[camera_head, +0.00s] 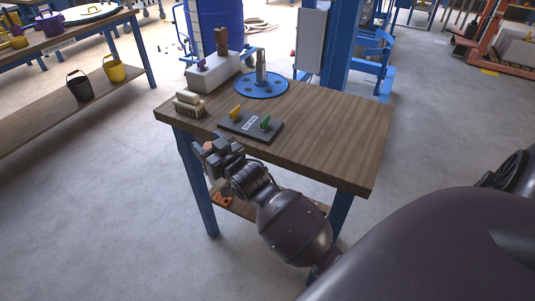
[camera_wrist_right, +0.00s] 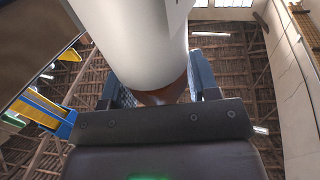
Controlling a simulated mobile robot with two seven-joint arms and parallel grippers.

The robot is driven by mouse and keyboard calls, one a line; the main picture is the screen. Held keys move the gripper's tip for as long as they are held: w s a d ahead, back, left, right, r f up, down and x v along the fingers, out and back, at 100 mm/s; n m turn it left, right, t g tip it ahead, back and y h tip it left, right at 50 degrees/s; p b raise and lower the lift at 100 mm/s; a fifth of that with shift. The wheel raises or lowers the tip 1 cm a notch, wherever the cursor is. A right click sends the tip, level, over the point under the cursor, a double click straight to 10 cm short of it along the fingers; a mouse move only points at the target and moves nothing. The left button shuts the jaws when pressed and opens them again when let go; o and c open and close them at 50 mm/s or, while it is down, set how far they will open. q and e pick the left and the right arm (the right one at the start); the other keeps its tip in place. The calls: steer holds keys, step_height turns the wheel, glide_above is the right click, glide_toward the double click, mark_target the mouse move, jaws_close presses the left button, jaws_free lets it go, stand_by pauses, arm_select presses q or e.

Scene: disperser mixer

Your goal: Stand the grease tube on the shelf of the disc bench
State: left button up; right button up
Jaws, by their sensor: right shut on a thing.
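My right gripper (camera_head: 207,151) is at the near left edge of the disc bench (camera_head: 330,120), just outside the bench top. In the right wrist view its two fingers are shut on the grease tube (camera_wrist_right: 145,45), a white cylinder with a brownish end between the fingers. In the head view I cannot make the tube out behind the gripper. The lower shelf (camera_head: 243,209) of the bench shows only in part below the top, behind my right arm. My left gripper is not in view.
On the bench top stand a blue disc (camera_head: 261,85) with holes, a white block (camera_head: 212,72), a beige ribbed block (camera_head: 188,104) and a dark panel (camera_head: 251,125) with yellow and green knobs. An orange thing (camera_head: 222,198) lies on the shelf. The bench top's right part is clear.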

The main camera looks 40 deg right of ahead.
steer(key=w+d+f+m+h+b, duration=0.1)
steer(key=w+d+f+b, duration=0.25)
steer(key=f, duration=0.65)
steer(key=w+d+f+h+b, duration=0.15)
steer(key=w+f, duration=0.25)
steer(key=f, duration=0.6)
steer(key=s+d+f+m+g+h+b, duration=0.15)
steer(key=d+f+m+h, duration=0.4)
steer(key=d+f, duration=0.95)
step_height(320, 180, down, 11)
steer(key=s+h+b, duration=0.1)
steer(key=b, duration=0.4)
steer(key=shift+s+d+n+g, duration=0.15)
steer(key=shift+s+n+g, duration=0.15)
steer(key=shift+n+g, duration=0.05)
steer(key=shift+w, duration=0.15)
steer(key=shift+c, duration=0.5)
steer(key=shift+r, duration=0.3)
jaws_close()
steer(key=shift+f, duration=0.2)
steer(key=o, duration=1)
jaws_free()
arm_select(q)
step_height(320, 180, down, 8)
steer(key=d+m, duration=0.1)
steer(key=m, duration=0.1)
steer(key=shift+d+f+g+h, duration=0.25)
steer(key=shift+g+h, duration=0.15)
arm_select(e)
steer(key=o, duration=0.4)
